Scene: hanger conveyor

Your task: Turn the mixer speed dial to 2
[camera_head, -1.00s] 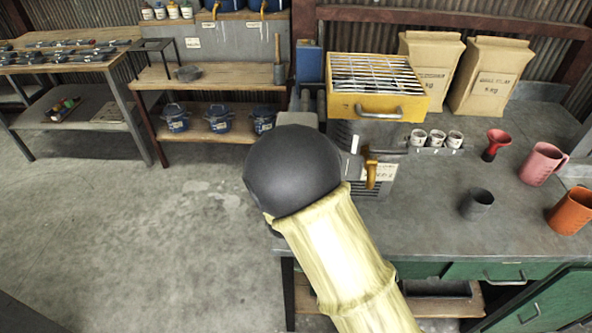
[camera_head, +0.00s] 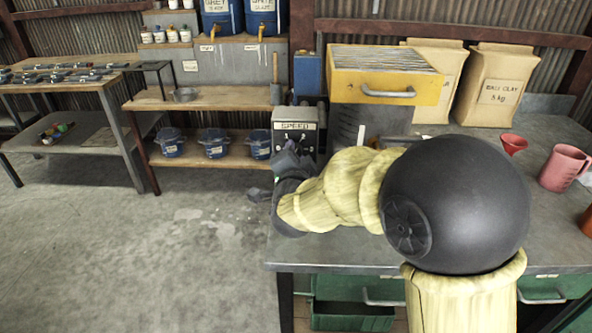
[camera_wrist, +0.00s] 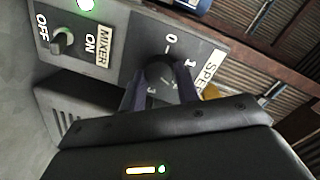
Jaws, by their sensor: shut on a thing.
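The speed dial (camera_wrist: 160,72) is a dark round knob on the grey SPEED panel (camera_wrist: 205,58) in the wrist view. The marks 0, 1 and 3 show around it; the 2 and the dial's pointer are hidden or unclear. My gripper (camera_wrist: 159,88) is shut on the dial, with one dark finger on each side of it. In the head view my gripper (camera_head: 287,160) is at the front of the SPEED box (camera_head: 298,124), and my arm hides part of the box. The MIXER switch (camera_wrist: 62,42) is beside the dial, near a lit green lamp (camera_wrist: 86,4).
Clay bags (camera_head: 495,85), a red funnel (camera_head: 512,143) and a pink jug (camera_head: 563,168) are to the right. Open floor (camera_head: 150,250) lies to the left.

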